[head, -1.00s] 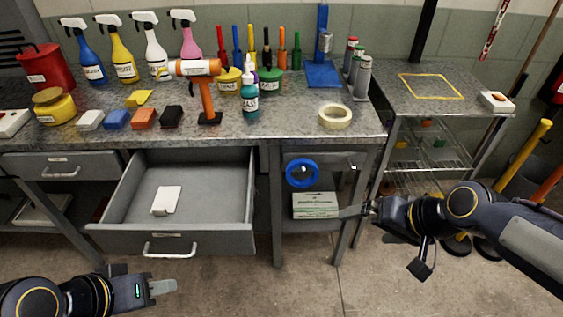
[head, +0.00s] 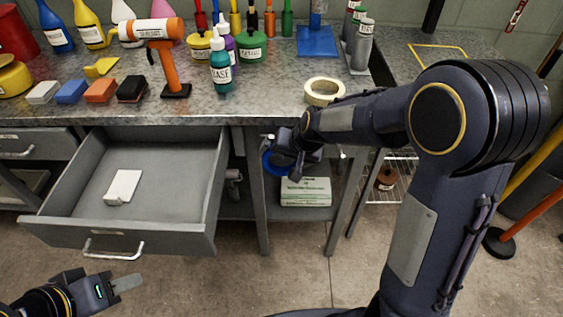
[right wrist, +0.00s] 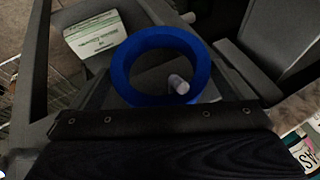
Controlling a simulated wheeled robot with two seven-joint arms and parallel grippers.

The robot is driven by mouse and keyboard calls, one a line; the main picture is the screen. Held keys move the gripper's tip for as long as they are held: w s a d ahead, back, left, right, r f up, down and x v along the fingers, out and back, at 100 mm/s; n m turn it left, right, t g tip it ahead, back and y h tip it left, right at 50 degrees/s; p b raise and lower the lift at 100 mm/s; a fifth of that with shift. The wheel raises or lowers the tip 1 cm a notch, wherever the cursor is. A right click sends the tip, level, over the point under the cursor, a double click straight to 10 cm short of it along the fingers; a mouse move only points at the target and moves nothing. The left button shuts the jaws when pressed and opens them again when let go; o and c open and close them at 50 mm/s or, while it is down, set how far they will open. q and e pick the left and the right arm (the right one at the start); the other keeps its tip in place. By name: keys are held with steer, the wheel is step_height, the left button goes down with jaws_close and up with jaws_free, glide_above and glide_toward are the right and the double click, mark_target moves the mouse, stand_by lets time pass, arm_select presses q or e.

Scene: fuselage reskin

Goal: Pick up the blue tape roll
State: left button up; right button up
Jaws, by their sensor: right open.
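The blue tape roll (head: 267,163) hangs upright under the workbench, right of the open drawer, in the head view. My right gripper (head: 285,155) is in front of it and hides much of it. In the right wrist view the roll (right wrist: 122,72) is a whole blue ring just ahead of the gripper, with a pale peg (right wrist: 179,84) showing through its hole. My right gripper is open, and I see no firm grip on the roll. My left gripper (head: 122,284) is low at the left, away from the roll; its finger gap does not show.
The open drawer (head: 180,235) with a white block juts out left of the roll. A pale green-white box (head: 305,191) sits on the shelf below the roll. A cream tape roll (head: 325,92) lies on the bench above. A bench leg (head: 345,205) stands to the right.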

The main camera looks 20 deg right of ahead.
steer(key=shift+x, duration=0.85)
steer(key=shift+c, duration=0.3)
steer(key=c, duration=0.8)
steer(key=shift+o, duration=0.2)
